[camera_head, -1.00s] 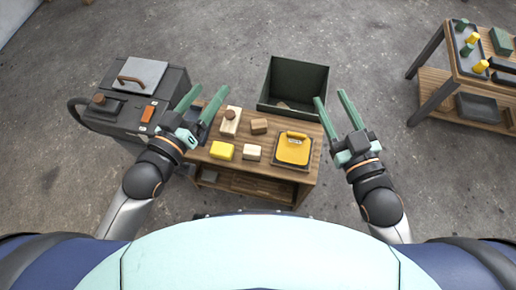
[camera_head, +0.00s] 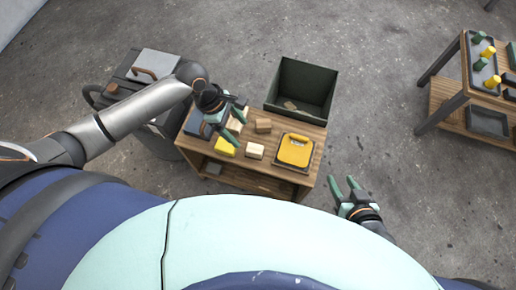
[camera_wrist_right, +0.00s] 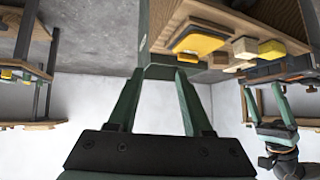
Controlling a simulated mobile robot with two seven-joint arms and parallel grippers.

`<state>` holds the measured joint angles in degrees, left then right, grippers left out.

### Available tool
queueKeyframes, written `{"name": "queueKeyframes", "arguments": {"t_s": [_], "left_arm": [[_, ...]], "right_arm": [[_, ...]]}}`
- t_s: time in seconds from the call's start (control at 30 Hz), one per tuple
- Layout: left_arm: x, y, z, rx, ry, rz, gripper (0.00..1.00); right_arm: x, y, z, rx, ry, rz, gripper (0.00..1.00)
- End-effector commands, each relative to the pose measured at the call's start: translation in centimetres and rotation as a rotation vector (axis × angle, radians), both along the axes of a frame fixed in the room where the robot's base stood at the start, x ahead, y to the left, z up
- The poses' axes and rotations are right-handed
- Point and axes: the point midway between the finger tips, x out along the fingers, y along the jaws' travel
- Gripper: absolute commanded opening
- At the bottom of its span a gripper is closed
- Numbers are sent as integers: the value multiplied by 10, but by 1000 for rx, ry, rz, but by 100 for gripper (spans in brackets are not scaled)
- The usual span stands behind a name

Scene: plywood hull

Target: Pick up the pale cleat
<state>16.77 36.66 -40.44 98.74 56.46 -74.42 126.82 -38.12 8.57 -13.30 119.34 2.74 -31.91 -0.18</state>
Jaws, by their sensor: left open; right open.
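The pale cleat (camera_head: 255,151), a small light wooden block, lies near the front edge of the wooden workbench (camera_head: 245,169), between a yellow block (camera_head: 225,147) and a yellow-topped item. It also shows in the right wrist view (camera_wrist_right: 245,47). My left gripper (camera_head: 237,127) is open and empty above the bench, its green fingers up and left of the cleat. The left gripper partly hides a pale block with a knob (camera_head: 237,118). My right gripper (camera_head: 343,181) is open and empty, off the bench's right front; its fingers also show in the right wrist view (camera_wrist_right: 160,75).
A brown wooden block (camera_head: 263,125) lies behind the cleat. The yellow-topped item (camera_head: 295,151) sits at the bench's right. A dark open bin (camera_head: 301,88) stands behind, and a grey machine (camera_head: 140,75) stands left. Another table (camera_head: 463,99) is far right. Floor between is clear.

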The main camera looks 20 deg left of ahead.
Motion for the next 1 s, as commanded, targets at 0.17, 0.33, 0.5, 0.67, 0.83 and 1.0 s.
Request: {"name": "queueKeyframes", "arguments": {"t_s": [0.17,0.33,0.5,0.67,0.83,1.0], "left_arm": [[0,-10,-23,-2,-2,-2,78],[0,-15,-37,-1,-3,-3,78],[0,-21,-49,-2,-4,-4,78],[1,-24,-56,-2,-6,-3,78],[1,-25,-58,-2,-6,-4,78],[0,-29,-65,-2,-5,-4,78]], "right_arm": [[20,-3,16,-5,-114,2,50],[42,-4,47,-5,-262,7,50],[58,-4,80,-4,-405,15,50],[66,-4,102,-2,-496,21,50],[69,-4,111,-2,-533,24,50],[74,-3,133,-1,-627,32,50]]}}
